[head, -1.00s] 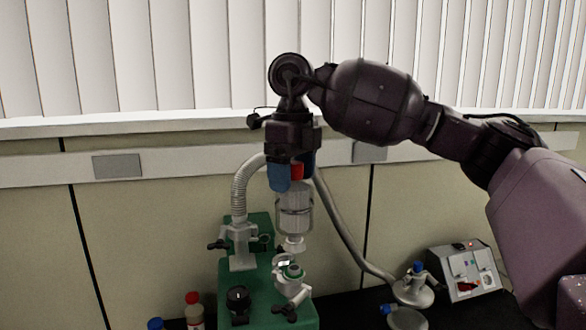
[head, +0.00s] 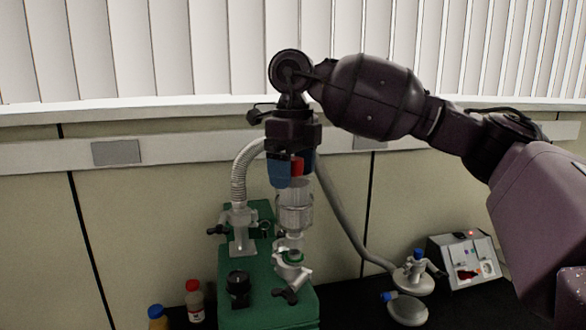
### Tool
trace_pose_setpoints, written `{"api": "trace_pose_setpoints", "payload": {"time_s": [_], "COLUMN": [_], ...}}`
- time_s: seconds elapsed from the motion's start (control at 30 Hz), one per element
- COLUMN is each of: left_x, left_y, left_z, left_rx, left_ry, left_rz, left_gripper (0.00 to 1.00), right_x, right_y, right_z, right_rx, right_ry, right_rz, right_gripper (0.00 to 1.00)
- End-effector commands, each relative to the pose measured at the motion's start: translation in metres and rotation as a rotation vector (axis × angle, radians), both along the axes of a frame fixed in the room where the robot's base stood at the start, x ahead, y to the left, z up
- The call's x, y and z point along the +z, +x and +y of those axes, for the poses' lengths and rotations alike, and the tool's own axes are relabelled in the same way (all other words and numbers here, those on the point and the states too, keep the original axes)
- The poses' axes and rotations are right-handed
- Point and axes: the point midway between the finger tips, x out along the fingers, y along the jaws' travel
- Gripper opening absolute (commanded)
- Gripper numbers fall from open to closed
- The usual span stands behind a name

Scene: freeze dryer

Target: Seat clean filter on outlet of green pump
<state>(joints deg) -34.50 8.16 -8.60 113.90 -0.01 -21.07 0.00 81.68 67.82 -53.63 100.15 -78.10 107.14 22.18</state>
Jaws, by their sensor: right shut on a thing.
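The green pump (head: 262,309) stands on the dark bench, its long body pointing toward me. Its outlet (head: 291,266) is a pale fitting with a green ring and a dark-handled clamp on the near part of the top. My right gripper (head: 293,172) points straight down above it, shut on the clear, pale-based filter (head: 295,208). The filter hangs upright, its narrow lower end right at the top of the outlet. I cannot tell whether it is touching or fully in the ring. My left gripper is not in view.
A ribbed hose (head: 240,178) rises from the pump's rear fitting. A grey hose (head: 343,222) runs right to metal flanges (head: 412,280) near a small control box (head: 465,262).

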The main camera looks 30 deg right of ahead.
Motion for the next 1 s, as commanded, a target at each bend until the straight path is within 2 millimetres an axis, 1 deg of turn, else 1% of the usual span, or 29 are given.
{"api": "trace_pose_setpoints", "payload": {"time_s": [0.17,0.73,1.0], "left_x": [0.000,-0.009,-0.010], "left_y": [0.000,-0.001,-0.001], "left_z": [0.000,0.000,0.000], "left_rx": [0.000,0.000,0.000], "left_ry": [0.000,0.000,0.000], "left_rz": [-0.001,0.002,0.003], "left_gripper": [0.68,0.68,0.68], "right_x": [-0.001,-0.014,-0.015], "right_y": [0.000,0.000,0.000], "right_z": [0.000,0.000,0.000], "right_rx": [0.000,0.000,0.000], "right_ry": [0.001,0.001,0.001], "right_rz": [-0.001,-0.001,-0.001], "right_gripper": [0.31,0.31,0.31]}}
